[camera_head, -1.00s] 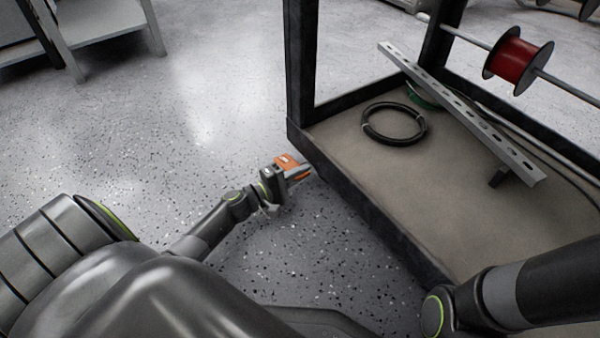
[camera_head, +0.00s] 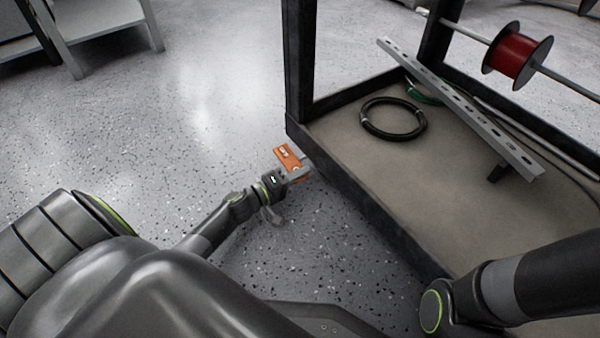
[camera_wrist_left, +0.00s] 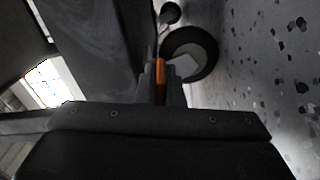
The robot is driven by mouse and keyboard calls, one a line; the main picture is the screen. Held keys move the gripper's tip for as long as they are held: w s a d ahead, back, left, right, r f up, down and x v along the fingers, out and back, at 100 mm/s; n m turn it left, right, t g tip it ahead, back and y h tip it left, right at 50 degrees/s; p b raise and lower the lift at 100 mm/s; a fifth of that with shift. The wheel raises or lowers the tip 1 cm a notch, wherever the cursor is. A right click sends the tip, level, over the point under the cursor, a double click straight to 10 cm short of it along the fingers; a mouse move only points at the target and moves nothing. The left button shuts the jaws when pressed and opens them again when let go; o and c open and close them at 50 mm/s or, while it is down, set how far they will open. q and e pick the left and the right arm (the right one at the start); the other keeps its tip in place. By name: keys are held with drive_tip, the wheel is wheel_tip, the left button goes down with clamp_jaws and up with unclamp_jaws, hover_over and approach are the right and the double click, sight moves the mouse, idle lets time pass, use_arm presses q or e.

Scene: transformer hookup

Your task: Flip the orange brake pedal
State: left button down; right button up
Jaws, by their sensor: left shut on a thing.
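The orange brake pedal (camera_head: 287,155), with a pale label, is at the near left corner of the dark cart frame, low above the floor. My left gripper (camera_head: 297,171) is shut on it. In the left wrist view the orange pedal (camera_wrist_left: 160,80) shows as a narrow strip between the two dark fingers of the left gripper (camera_wrist_left: 160,92). The gripper hides part of the pedal. Of my right arm, only dark links show at the lower right; its gripper is outside the frame.
A caster wheel (camera_wrist_left: 190,54) stands just beyond the fingers in the left wrist view. The cart's deck (camera_head: 440,190) carries a black cable coil (camera_head: 393,137) and a slotted metal rail (camera_head: 460,107). A red spool (camera_head: 517,58) hangs above. Speckled floor left of the cart is clear.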

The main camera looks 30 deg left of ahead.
use_arm(q)
drive_tip(key=shift+f, duration=0.1)
drive_tip(key=c, duration=1.6)
unclamp_jaws()
drive_tip(key=shift+o, duration=0.2)
drive_tip(key=p+v, duration=0.5)
drive_tip(key=v, duration=1.1)
drive_tip(key=shift+s+a, duration=0.1)
drive_tip(key=shift+s, duration=0.25)
drive_tip(key=shift+s+a, duration=0.15)
drive_tip(key=shift+s, duration=0.25)
